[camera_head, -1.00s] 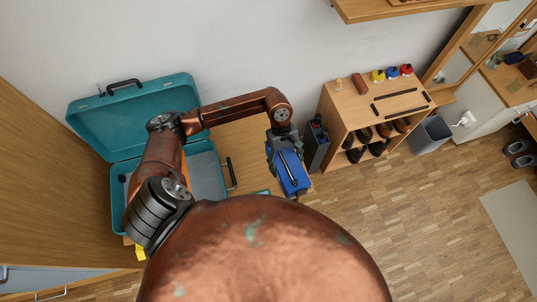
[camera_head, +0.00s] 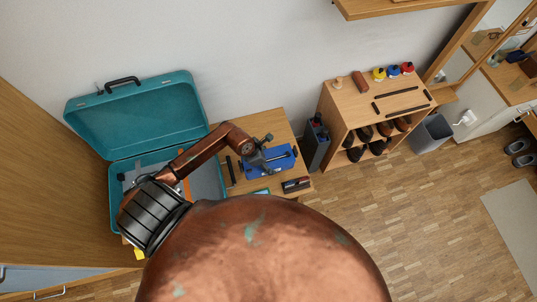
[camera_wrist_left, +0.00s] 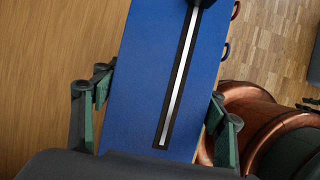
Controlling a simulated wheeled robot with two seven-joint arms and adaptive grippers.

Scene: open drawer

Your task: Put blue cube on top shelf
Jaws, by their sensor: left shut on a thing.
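The blue cube (camera_head: 282,154) looks like a long blue box with a dark-edged pale strip along its face. It is over the wooden table beside the open teal case. My left gripper (camera_head: 258,160) is shut on it. In the left wrist view the blue box (camera_wrist_left: 140,70) fills the middle, with a finger of my left gripper (camera_wrist_left: 158,112) on each side. I cannot tell whether the box touches the table. A wooden shelf (camera_head: 400,8) shows at the top edge of the head view. My right gripper is not in view.
The open teal case (camera_head: 140,113) is on the left. A wooden shoe rack (camera_head: 345,110) holds shoes, with bottles and small items on top. A dark box (camera_head: 315,145) stands between table and rack. A small dark item (camera_head: 296,185) lies on the table (camera_head: 270,122). A grey bin (camera_head: 430,135) is right.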

